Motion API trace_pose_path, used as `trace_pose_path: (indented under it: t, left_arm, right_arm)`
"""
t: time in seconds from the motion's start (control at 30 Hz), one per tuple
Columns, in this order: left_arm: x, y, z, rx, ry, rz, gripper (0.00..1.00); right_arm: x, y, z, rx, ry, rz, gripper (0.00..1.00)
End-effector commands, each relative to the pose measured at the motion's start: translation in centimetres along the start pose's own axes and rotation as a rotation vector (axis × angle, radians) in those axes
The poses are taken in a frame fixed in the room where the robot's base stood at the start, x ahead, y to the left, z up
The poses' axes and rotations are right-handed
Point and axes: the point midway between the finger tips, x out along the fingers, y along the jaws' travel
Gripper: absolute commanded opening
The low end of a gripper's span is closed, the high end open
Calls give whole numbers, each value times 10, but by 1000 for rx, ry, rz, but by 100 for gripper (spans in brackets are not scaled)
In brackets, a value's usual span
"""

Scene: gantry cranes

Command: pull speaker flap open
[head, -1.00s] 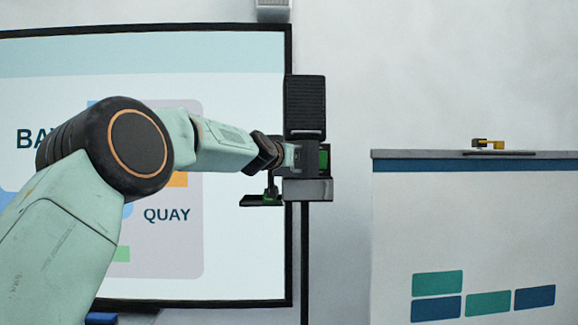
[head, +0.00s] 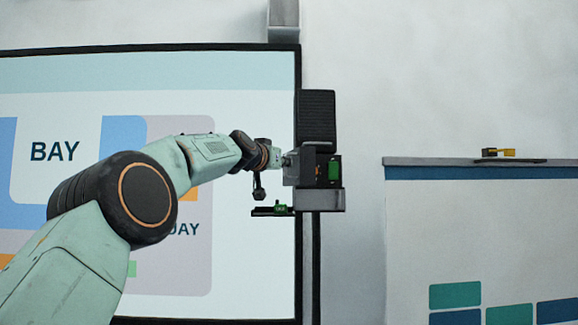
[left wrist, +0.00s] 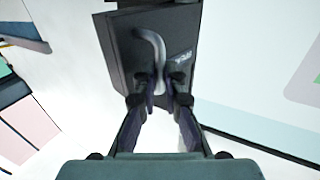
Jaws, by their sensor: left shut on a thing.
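The speaker (head: 317,115) is a dark ribbed box on a thin post in front of the wall screen. Below its grille is a housing with a green part (head: 334,170) and a small orange part showing inside. The flap (left wrist: 122,58) is a dark panel with a pale curved handle (left wrist: 152,45) in the left wrist view. My left gripper (left wrist: 163,88) is shut on the lower end of this handle. In the head view my left gripper (head: 286,161) meets the left side of the housing, its fingertips small and partly hidden. My right gripper is out of view.
A small dark ledge with a green item (head: 271,210) juts left below the housing. The wall screen (head: 250,270) stands close behind my left arm. A gap separates cabinet and post.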

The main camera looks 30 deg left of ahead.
Motion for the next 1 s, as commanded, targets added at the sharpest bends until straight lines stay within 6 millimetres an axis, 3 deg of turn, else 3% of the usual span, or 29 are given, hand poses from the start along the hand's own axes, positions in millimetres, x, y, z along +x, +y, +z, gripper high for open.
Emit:
trace_pose_path:
  t: [0.1,0.4,1.0]
  left_arm:
    - [-3,-18,1,-3,0,-3,0]
    - [-5,-46,1,-2,-2,-2,0]
    - [-4,-58,4,-1,-5,1,0]
  right_arm:
    - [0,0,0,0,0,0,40]
    - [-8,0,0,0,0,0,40]
    - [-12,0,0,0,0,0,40]
